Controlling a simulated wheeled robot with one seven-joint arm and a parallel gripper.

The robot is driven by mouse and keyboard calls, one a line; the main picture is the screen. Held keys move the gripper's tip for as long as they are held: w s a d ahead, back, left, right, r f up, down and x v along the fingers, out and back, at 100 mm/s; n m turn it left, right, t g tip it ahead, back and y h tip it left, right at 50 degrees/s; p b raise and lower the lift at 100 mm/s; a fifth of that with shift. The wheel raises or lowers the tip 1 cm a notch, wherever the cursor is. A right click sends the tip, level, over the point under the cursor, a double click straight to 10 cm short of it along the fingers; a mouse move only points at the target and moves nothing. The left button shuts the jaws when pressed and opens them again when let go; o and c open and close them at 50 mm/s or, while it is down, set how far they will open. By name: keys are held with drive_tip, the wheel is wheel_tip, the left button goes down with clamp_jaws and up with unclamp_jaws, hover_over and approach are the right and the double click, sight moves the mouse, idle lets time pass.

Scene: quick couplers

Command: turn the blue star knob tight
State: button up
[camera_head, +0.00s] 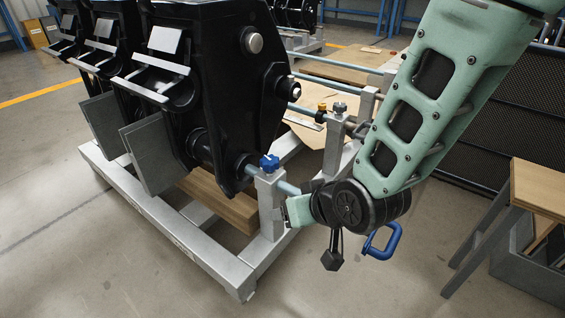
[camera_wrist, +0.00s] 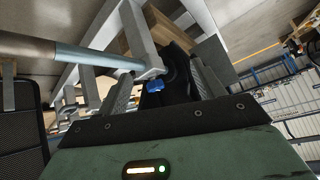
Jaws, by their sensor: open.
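The blue star knob (camera_head: 270,162) sits on top of a grey post (camera_head: 268,205) of the stand, beside a steel pin (camera_head: 287,188). In the wrist view the knob (camera_wrist: 155,86) shows beyond my gripper (camera_wrist: 162,72), in the gap between the two ridged fingers and closer to the left one. My gripper is open and empty. In the head view my green gripper body (camera_head: 299,209) is just right of the post and lower than the knob. Its fingers cannot be made out there. I see no contact with the knob.
A blue handle (camera_head: 382,242) and a hanging black piece (camera_head: 332,252) are close under my wrist. Large black couplers (camera_head: 220,70) stand left on the grey frame (camera_head: 165,220). A second post with a grey knob (camera_head: 339,108) is behind. A wooden-topped bench (camera_head: 537,187) is right.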

sight(274, 169)
drive_tip(key=w+d+f+t+y+b, duration=0.25)
drive_tip(key=w+f+t, duration=0.35)
drive_tip(key=t, duration=0.3)
drive_tip(key=shift+n, duration=0.4)
drive_tip(key=b+x, duration=0.2)
drive_tip(key=x, duration=0.4)
drive_tip(key=b+x, duration=0.2)
drive_tip(key=x, duration=0.3)
drive_tip(key=r+b+x, duration=0.1)
drive_tip(key=b+x, duration=0.1)
drive_tip(key=x, duration=0.4)
drive_tip(key=shift+w+a+f, duration=0.1)
drive_tip(key=shift+w+a, duration=0.05)
drive_tip(key=shift+a, duration=0.4)
drive_tip(key=shift+c, duration=0.3)
drive_tip(key=c, duration=0.9)
